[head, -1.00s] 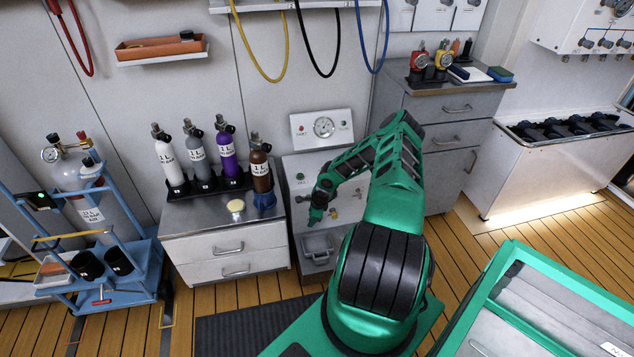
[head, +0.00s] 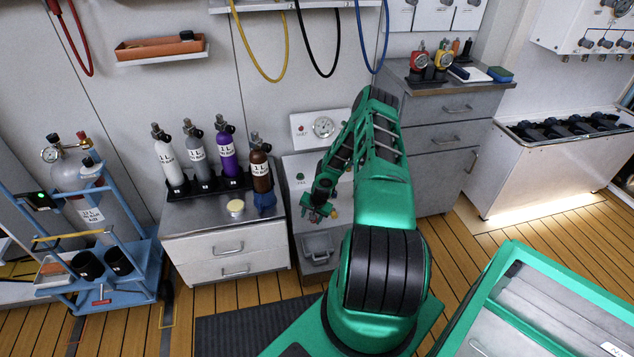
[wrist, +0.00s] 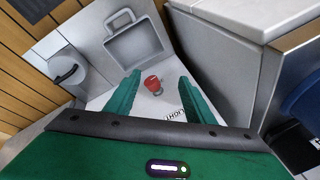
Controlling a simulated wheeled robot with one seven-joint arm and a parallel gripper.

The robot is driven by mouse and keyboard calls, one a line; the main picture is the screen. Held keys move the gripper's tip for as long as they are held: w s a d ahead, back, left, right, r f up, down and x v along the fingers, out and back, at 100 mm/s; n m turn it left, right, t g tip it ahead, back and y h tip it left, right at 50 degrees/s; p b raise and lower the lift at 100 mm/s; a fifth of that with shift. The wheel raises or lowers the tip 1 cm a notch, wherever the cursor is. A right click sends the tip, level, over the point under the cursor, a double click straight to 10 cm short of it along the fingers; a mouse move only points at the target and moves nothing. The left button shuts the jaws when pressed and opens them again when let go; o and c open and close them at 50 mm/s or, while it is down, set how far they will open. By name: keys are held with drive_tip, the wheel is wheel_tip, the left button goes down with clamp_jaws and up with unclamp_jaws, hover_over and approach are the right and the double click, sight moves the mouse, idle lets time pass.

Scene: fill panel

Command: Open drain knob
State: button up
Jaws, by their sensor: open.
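A small red knob (wrist: 152,84) stands out from the pale grey fill panel (wrist: 105,102) in the wrist view. My gripper (wrist: 159,78) has its two green fingers apart, one on each side of the knob in the picture. No contact with the knob shows, and the depth between them is hard to judge. A label, partly covered by the right finger, is beside the knob. In the head view my gripper (head: 317,212) is low in front of the panel (head: 303,163), and the arm covers the panel's right part.
A grey tray-like holder (wrist: 137,43) is on the panel beyond the knob. A grey cabinet (wrist: 222,62) stands close on the right in the wrist view. In the head view a drawer unit (head: 228,247) with several bottles is left of the panel. A pressure gauge (head: 323,127) is above.

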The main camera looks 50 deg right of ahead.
drive_tip(key=d+r+n, duration=0.2)
drive_tip(key=r+n, duration=0.7)
drive_tip(key=n, duration=0.7)
drive_tip(key=d+r+n+h, duration=0.1)
drive_tip(key=d+r+n, duration=0.1)
drive_tip(key=r+n, duration=0.7)
drive_tip(key=shift+w+d+r+n, duration=0.2)
drive_tip(key=shift+w+r+n, duration=0.1)
drive_tip(key=shift+n, duration=4)
drive_tip(key=shift+f, duration=0.1)
drive_tip(key=shift+c, duration=0.2)
